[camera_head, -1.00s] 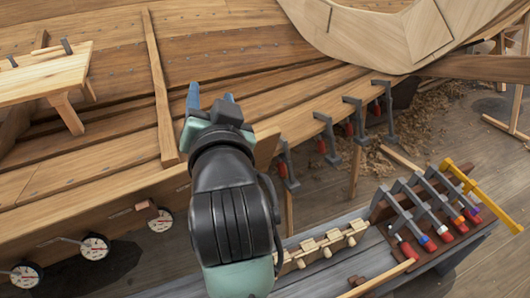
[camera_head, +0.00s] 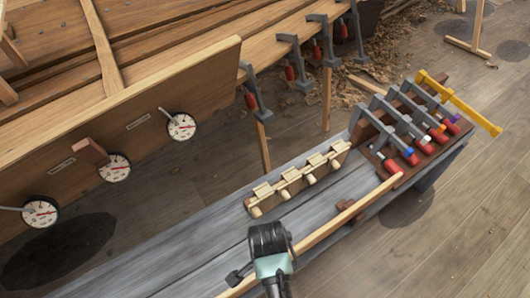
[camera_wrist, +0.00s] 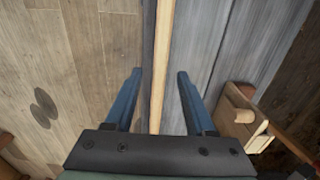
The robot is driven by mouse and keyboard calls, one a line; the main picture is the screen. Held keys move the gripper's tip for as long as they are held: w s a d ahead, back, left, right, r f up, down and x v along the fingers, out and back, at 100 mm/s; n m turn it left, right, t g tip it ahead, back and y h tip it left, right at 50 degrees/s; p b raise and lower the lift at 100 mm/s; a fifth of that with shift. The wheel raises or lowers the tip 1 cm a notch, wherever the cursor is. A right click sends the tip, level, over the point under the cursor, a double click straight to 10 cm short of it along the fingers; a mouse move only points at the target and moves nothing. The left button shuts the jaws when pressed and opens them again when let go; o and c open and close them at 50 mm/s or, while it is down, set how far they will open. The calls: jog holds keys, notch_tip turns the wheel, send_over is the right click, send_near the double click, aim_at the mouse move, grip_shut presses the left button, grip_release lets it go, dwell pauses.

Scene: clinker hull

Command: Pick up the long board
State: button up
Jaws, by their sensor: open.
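The long board (camera_head: 332,228) is a narrow, pale wooden strip lying lengthwise near the front edge of the grey bench (camera_head: 215,245). Its far end reaches a red piece by the clamp rack; its near part runs behind my arm. My gripper is over the board's near part in the head view, with its fingers hidden there. In the wrist view my gripper (camera_wrist: 159,74) is open, its two blue fingers apart.
A wooden peg rack (camera_head: 298,182) lies on the bench, and also shows right of my gripper in the wrist view (camera_wrist: 238,118). A rack of clamps (camera_head: 410,130) with a yellow bar (camera_head: 460,103) stands at the bench's far end. The hull planking (camera_head: 130,125) with dials is left; floor is free at right.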

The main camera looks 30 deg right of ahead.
jog(key=shift+f, duration=0.95)
jog(key=f+b, duration=0.1)
jog(key=f, duration=0.1)
jog(key=f+b, duration=0.1)
jog(key=f, duration=0.1)
jog(key=shift+s+a+f, duration=0.1)
jog(key=shift+a, duration=0.3)
jog(key=shift+f, duration=0.55)
grip_shut()
jog(key=shift+r, duration=0.1)
